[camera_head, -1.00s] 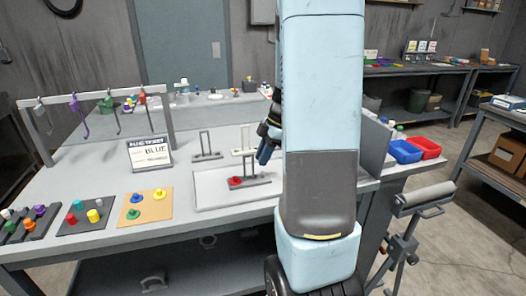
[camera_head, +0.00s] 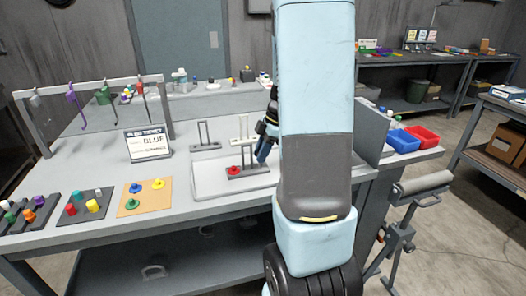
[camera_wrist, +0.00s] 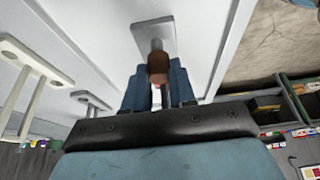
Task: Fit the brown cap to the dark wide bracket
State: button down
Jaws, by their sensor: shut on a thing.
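The brown cap (camera_wrist: 158,68) is between the blue fingers of my gripper (camera_wrist: 160,88) in the wrist view. My gripper is shut on it. A short grey post shows just beyond the cap, above a grey base plate (camera_wrist: 167,24); I cannot tell whether cap and post touch. In the head view my gripper (camera_head: 262,156) is low over the right part of the dark wide bracket (camera_head: 247,172), which lies on a pale tray (camera_head: 205,188). A red cap (camera_head: 234,169) sits at that bracket's left end. My arm and fingers hide the brown cap and the bracket's right end there.
A grey bracket (camera_head: 204,146) and a white bracket (camera_head: 243,138) with upright loops stand behind. Boards with coloured caps (camera_head: 145,197) lie left. Blue (camera_head: 402,141) and red (camera_head: 424,137) bins stand right, past a grey panel (camera_head: 371,135).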

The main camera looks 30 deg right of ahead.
jog(key=shift+f, duration=0.95)
jog(key=c, duration=0.8)
grip_release()
jog(key=shift+c, duration=0.2)
jog(key=shift+r, duration=0.1)
jog(key=v, duration=1.3)
jog(key=shift+r, duration=0.25)
